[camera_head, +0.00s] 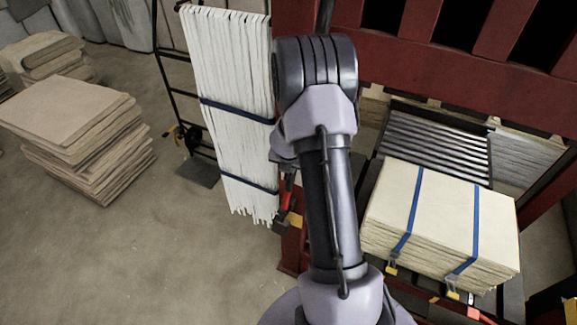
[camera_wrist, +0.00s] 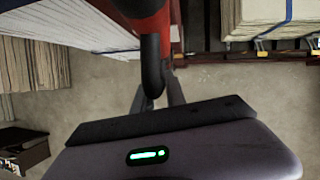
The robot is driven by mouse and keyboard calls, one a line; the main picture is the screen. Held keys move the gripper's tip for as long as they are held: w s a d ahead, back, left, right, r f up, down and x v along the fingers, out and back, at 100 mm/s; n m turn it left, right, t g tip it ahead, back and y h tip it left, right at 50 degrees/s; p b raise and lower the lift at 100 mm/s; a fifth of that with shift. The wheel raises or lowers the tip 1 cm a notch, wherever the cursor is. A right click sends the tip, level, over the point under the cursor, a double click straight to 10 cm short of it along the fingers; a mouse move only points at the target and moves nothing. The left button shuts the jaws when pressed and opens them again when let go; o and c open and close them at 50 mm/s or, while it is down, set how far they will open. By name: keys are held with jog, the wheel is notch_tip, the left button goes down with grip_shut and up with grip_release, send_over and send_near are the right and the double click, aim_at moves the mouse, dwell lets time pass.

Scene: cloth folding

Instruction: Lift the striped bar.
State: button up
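I cannot clearly pick out a striped bar in either view. In the wrist view, a red piece with a rounded black end (camera_wrist: 152,65) hangs down from the top, close in front of my gripper (camera_wrist: 160,98). The gripper's dark fingers lie partly behind that black end, so their gap and any contact are unclear. In the head view, my arm hides most of my gripper (camera_head: 287,172). A small red-orange piece (camera_head: 286,200) shows just below it, beside the hanging white strips.
White strips (camera_head: 235,100) with blue bands hang on a black rack. A strapped cream stack (camera_head: 440,220) lies on the right by a red frame (camera_head: 460,70). Another flat stack (camera_head: 75,125) stands on the left. The floor at lower left is clear.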

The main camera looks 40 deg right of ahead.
jog(key=o, duration=0.4)
jog(key=shift+f, duration=0.1)
jog(key=shift+c, duration=0.2)
jog(key=shift+w, duration=0.15)
jog(key=p+v, duration=0.5)
jog(key=v, duration=1.2)
jog(key=shift+r+p, duration=0.3)
jog(key=shift+p, duration=0.1)
